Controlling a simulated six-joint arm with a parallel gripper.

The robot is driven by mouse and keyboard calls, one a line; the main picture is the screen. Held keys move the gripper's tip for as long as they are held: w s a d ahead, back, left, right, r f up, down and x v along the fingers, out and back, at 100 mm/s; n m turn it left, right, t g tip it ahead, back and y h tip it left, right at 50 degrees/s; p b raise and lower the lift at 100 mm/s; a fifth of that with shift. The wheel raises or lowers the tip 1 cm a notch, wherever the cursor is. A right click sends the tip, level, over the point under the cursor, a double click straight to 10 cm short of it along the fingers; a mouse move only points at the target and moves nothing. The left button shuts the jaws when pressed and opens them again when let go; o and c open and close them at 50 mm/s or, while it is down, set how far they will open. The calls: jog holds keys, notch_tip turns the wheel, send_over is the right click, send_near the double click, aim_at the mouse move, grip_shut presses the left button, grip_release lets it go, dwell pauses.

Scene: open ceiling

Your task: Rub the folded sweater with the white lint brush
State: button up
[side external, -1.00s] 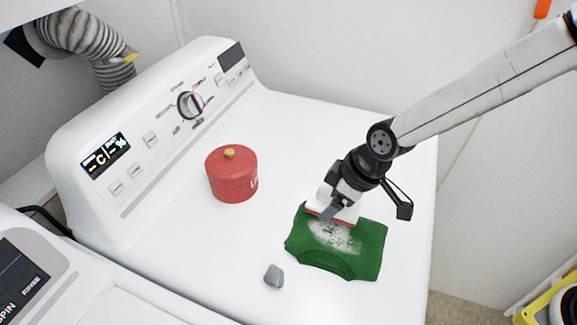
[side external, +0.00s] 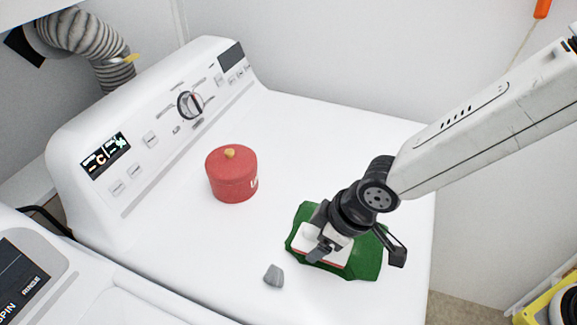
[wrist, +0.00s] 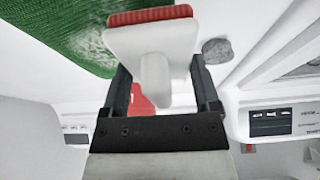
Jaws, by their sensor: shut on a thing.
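The green folded sweater (side external: 368,262) lies flat on top of the white machine. My gripper (side external: 318,243) is shut on the white lint brush (side external: 338,259), which has a red pad along its underside. The brush is over the front part of the sweater and appears to touch it; the exact contact is hidden. In the wrist view the brush (wrist: 152,50) sits between the two dark fingers, with its red edge at the top. A pale lint patch shows on the sweater (wrist: 60,30) in the wrist view, while the brush and gripper cover it in the side view.
A red lidded canister (side external: 232,175) stands left of the sweater on the machine top (side external: 300,140). A small grey lump (side external: 274,276) lies near the sweater's left front corner. The control panel (side external: 160,130) rises along the back left.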

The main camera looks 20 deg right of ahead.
jog(key=shift+s+d, duration=0.35)
jog(key=shift+d, duration=0.3)
jog(key=shift+w+d, duration=2.45)
jog(key=shift+d, duration=0.25)
jog(key=shift+s+d, duration=0.5)
jog(key=shift+s, duration=0.1)
jog(key=shift+s+a, duration=2.7)
jog(key=shift+a, duration=0.15)
notch_tip(320, 180, up, 2)
jog(key=shift+w+d+r, duration=0.15)
jog(key=shift+r, duration=2.9)
jog(key=shift+w+d+f, duration=0.1)
